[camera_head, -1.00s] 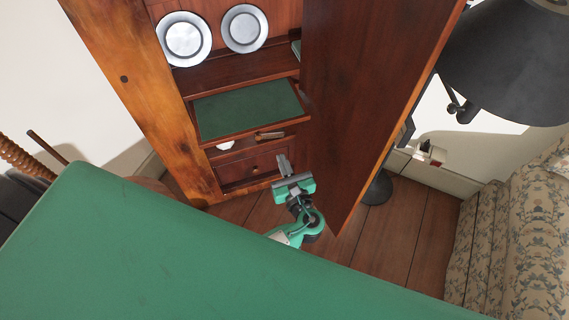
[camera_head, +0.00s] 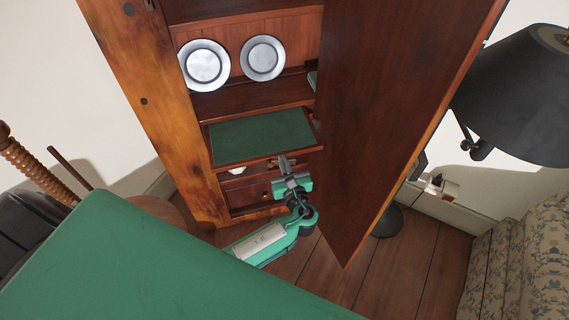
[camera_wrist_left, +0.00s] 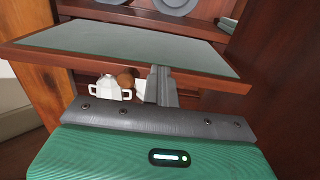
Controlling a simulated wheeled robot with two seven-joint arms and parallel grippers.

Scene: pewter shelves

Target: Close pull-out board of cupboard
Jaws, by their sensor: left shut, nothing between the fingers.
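The pull-out board (camera_head: 255,138) has a green top and a wooden rim. It sticks out from the wooden cupboard (camera_head: 150,115), below the shelf with plates. It also spans the left wrist view (camera_wrist_left: 130,48). My left gripper (camera_head: 285,163) is shut and empty at the board's front edge, right of its middle. In the left wrist view the closed fingers (camera_wrist_left: 160,82) point at the front rim; I cannot tell whether they touch it. My right gripper is not in view.
The open cupboard door (camera_head: 385,110) stands close to the right of my left gripper. Two pewter plates (camera_head: 263,58) stand on the shelf above. A white pot (camera_wrist_left: 112,88) sits below the board. A black lamp (camera_head: 515,90) and patterned sofa (camera_head: 535,225) are at right.

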